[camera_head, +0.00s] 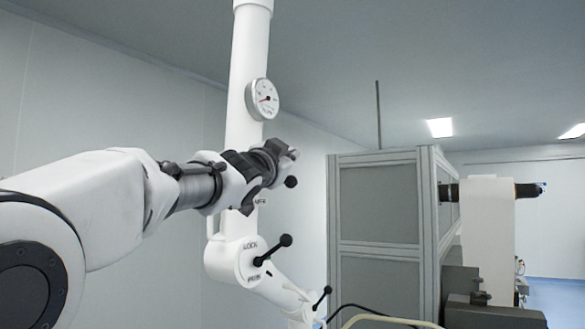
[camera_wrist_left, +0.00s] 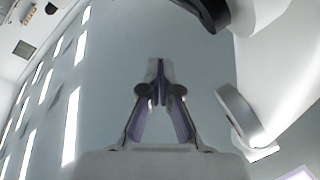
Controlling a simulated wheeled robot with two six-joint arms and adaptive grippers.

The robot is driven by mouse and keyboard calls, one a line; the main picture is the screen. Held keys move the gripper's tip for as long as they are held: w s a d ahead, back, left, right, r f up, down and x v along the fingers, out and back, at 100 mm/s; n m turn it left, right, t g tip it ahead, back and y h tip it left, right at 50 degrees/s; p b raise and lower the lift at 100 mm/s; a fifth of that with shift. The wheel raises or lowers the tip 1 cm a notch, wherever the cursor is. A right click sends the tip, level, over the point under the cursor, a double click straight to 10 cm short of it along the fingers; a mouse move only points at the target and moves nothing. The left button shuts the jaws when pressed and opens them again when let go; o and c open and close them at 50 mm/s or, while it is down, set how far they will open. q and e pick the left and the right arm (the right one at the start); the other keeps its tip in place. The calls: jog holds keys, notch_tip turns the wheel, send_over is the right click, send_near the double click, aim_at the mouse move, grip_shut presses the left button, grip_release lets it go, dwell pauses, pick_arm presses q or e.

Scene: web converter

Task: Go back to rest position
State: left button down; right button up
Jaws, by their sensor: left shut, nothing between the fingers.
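My left arm comes in from the left, and its gripper (camera_head: 284,156) is raised beside the white column. In the left wrist view the two fingers (camera_wrist_left: 158,82) meet at their tips, shut with nothing between them. In the head view the gripper overlaps the column, and I cannot tell whether they touch. The white column (camera_head: 247,60) carries a round pressure gauge (camera_head: 262,99) above the gripper. A black-knobbed lever (camera_head: 273,250) sits on the column's lower joint. My right gripper is not in view.
A grey framed panel cabinet (camera_head: 380,220) stands right of the column. Beyond it is a white machine part with a dark cylinder (camera_head: 500,190). A second black-knobbed lever (camera_head: 322,297) is low in the middle. The space above my left forearm looks clear.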

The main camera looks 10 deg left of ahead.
pick_arm(q)
jog(key=s+a+b, duration=0.2)
jog(key=s, duration=0.5)
jog(key=w+a+f+n+g+b, duration=0.1)
jog(key=w+f+g, duration=0.3)
jog(key=f, duration=1.4)
jog(key=w+f+n+g+b, duration=0.15)
jog(key=w+f, duration=0.55)
jog(key=f, duration=1.1)
jog(key=s+a+f+n+g+y+b, duration=0.1)
jog(key=s+f+g, duration=0.15)
jog(key=f, duration=1.25)
jog(key=s+a+f+n+g+b, duration=0.1)
jog(key=s+f+n+g, duration=0.15)
jog(key=f, duration=1.15)
jog(key=s+a+f+n+g+y+b, duration=0.1)
jog(key=s+f+g, duration=0.1)
jog(key=s+f, duration=0.85)
jog(key=s+a+f+n+g+y+b, duration=0.15)
jog(key=s+f, duration=0.55)
jog(key=f, duration=0.7)
jog(key=s+a+f+g+b, duration=0.1)
jog(key=s+f+g, duration=0.2)
jog(key=s, duration=1.1)
jog(key=s+a+f+n+g, duration=0.1)
jog(key=s+f+g, duration=0.2)
jog(key=s+f, duration=0.6)
jog(key=s, duration=0.4)
jog(key=shift+s+g+b, duration=0.4)
jog(key=shift+y, duration=0.25)
